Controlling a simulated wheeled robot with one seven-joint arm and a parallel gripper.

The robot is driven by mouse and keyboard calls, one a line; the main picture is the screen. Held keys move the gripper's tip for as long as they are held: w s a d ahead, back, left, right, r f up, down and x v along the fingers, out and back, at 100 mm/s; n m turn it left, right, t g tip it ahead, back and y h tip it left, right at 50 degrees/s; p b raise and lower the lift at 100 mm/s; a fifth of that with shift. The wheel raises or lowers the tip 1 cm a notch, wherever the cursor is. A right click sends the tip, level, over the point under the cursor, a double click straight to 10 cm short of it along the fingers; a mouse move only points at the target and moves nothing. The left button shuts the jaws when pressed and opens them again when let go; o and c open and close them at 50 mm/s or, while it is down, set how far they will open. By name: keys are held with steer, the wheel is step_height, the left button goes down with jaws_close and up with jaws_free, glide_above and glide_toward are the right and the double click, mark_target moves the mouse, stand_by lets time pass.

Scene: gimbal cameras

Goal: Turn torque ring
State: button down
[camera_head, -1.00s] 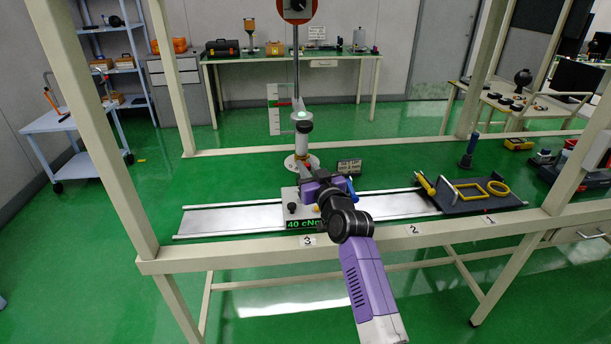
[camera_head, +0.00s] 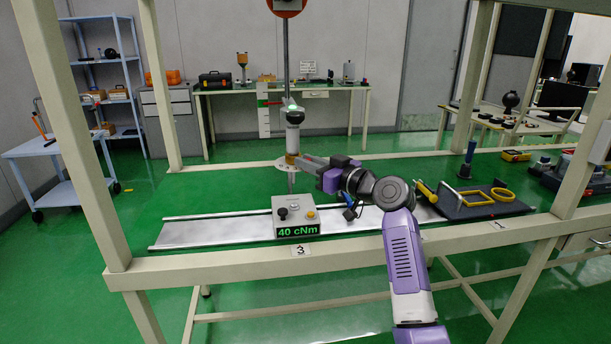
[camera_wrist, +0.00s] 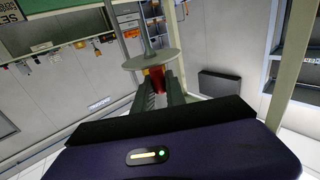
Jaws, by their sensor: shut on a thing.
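An upright column with a white cylinder (camera_head: 294,122) stands behind the rail in the head view. Below the cylinder is a brass-coloured collar (camera_head: 291,157), just above a pale round flange (camera_head: 285,164); I take this collar for the torque ring. My gripper (camera_head: 299,161) reaches it from the right, level, and is shut on it. In the wrist view my fingers (camera_wrist: 159,84) close around a red and gold part right beside a grey disc (camera_wrist: 138,62). The fingers partly hide the part. A grey box (camera_head: 296,215) in front shows "40 cNm" (camera_head: 298,232) in green.
A pale beam (camera_head: 240,261) runs along the front, with upright posts (camera_head: 82,130) at the sides. A metal rail (camera_head: 200,232) lies behind it. A dark tray (camera_head: 480,207) with yellow pieces is on the right. Green surface left of the column is clear.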

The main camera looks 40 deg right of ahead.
steer(key=shift+n+y+b, duration=0.3)
steer(key=shift+y+b, duration=0.2)
steer(key=c, duration=1.4)
jaws_free()
steer(key=shift+d, duration=0.1)
steer(key=shift+o, duration=0.2)
steer(key=s, duration=0.7)
steer(key=shift+s+d, duration=0.35)
steer(key=shift+s, duration=0.05)
